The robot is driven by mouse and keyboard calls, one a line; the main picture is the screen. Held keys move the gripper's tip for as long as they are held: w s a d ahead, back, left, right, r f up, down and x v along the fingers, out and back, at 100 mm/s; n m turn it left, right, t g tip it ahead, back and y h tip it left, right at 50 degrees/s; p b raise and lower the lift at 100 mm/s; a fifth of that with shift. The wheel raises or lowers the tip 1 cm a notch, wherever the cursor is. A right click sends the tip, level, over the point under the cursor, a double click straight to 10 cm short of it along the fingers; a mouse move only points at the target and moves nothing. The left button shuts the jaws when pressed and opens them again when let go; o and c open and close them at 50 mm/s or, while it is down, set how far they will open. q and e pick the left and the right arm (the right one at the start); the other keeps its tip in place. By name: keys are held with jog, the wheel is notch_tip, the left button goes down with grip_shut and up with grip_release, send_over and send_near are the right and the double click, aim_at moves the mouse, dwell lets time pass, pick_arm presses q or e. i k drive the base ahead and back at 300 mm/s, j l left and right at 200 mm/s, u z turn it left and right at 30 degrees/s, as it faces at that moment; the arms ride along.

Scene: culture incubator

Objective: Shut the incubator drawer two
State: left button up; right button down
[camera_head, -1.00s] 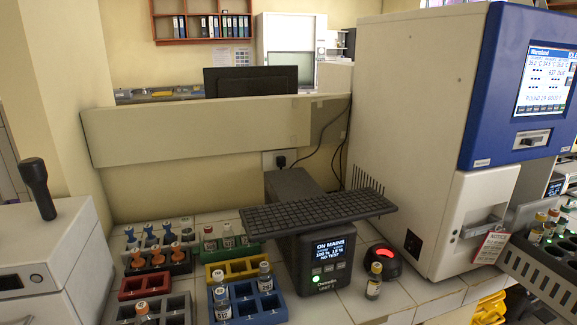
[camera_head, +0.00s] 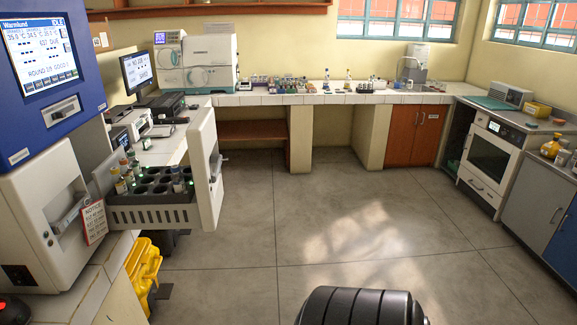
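The incubator (camera_head: 50,150), white with a blue upper front and a lit screen, stands at the left edge. A drawer (camera_head: 150,214) is pulled well out from it toward the right. Its perforated grey tray has round dark wells, several small bottles and green lights. Its tall white front panel (camera_head: 207,175) stands upright at the outer end, with a dark handle partly in view. I cannot read a number on the drawer. A closed white front with a recessed grip (camera_head: 68,208) is at the incubator's lower left. Neither of my grippers is in view.
The tiled floor (camera_head: 240,250) right of the drawer is clear. A NOTICE tag (camera_head: 93,222) hangs at the incubator's front. A black ribbed shape (camera_head: 358,307) fills the bottom centre. Counters line the back and right.

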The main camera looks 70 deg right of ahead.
aim_at(150, 202)
jog(key=z, duration=1.65)
jog(key=l, duration=0.1)
